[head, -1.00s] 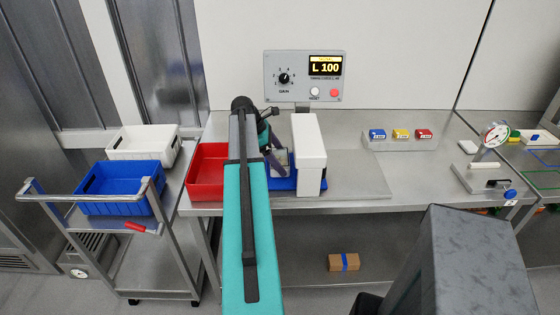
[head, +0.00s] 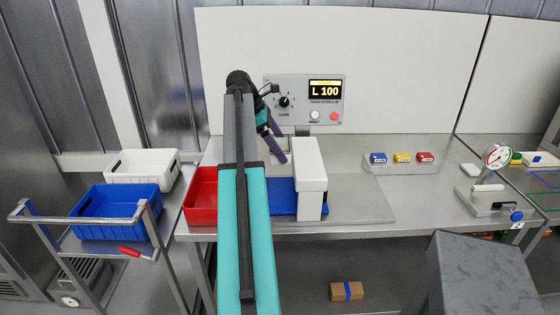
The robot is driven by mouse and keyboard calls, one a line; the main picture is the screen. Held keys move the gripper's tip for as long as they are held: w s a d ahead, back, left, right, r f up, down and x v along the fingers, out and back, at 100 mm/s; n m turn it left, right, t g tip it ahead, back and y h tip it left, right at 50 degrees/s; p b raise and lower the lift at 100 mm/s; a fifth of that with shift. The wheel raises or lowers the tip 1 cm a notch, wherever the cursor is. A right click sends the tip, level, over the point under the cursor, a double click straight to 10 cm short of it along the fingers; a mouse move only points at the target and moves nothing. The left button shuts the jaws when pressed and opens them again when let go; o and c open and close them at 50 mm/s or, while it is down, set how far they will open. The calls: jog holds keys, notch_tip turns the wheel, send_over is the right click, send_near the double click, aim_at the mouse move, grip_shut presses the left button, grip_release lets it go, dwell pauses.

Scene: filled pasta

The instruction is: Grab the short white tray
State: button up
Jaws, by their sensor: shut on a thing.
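A low white tray (head: 145,170) with slots in its near wall stands at the back of the cart on the left, behind a blue tray (head: 118,225). My gripper (head: 277,150) is far to its right, raised above the bench in front of the grey gauge box. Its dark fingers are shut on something. The arm and the fingers hide it, so I cannot tell what it is. The white tray stands apart from my gripper.
A red tray (head: 200,198) is on the bench beside my arm. A white upright housing (head: 311,180) on a blue base (head: 283,207) stands close right of my gripper. The grey control box (head: 292,103) is behind.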

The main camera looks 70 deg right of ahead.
aim_at(280, 143)
notch_tip(280, 143, up, 12)
jog(key=shift+f, duration=0.25)
